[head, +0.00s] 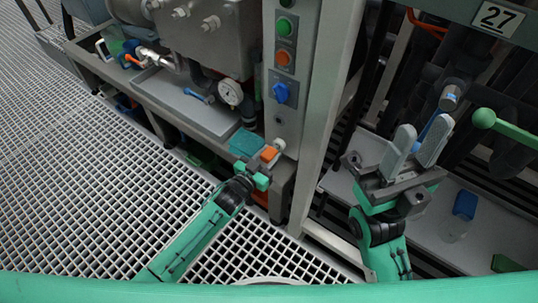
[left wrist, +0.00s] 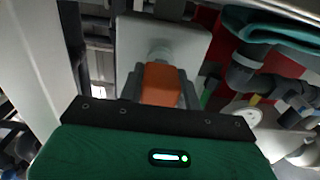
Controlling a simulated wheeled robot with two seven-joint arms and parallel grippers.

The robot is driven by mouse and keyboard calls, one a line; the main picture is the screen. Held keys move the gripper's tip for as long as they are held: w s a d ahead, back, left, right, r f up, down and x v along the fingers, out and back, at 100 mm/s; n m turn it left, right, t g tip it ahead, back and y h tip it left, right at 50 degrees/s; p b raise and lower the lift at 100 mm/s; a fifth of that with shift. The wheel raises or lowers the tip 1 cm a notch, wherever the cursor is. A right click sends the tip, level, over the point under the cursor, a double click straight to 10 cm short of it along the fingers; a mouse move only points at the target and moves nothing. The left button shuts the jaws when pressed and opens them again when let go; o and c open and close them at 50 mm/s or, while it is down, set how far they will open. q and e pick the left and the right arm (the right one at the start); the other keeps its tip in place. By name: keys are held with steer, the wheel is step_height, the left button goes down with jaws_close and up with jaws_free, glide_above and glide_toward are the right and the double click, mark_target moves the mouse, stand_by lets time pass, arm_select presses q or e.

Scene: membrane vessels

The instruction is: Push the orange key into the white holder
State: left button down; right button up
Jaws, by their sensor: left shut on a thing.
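My left gripper (head: 262,165) is shut on the orange key (head: 268,153), low beside the foot of the grey post. In the left wrist view the orange key (left wrist: 160,84) sits between the two grey fingers. The white holder (head: 279,144) shows just beyond the key. In the left wrist view, a round pale part of the holder (left wrist: 160,52) lies straight ahead of the key, in front of a light square plate. The key's far end is close to it; I cannot tell whether they touch. My right gripper (head: 415,148) is open, its grey fingers apart and pointing up.
A control post with green, orange and blue knobs (head: 282,93) rises behind the key. A teal cloth (head: 246,142) lies left of it. A gauge (head: 230,92) and grey tray (head: 185,103) stand further left.

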arm_select(q)
steer(key=shift+p, duration=0.55)
stand_by(0.7)
steer(key=shift+w+d, duration=0.35)
steer(key=shift+w, duration=0.1)
stand_by(0.5)
steer(key=c, duration=0.9)
jaws_free()
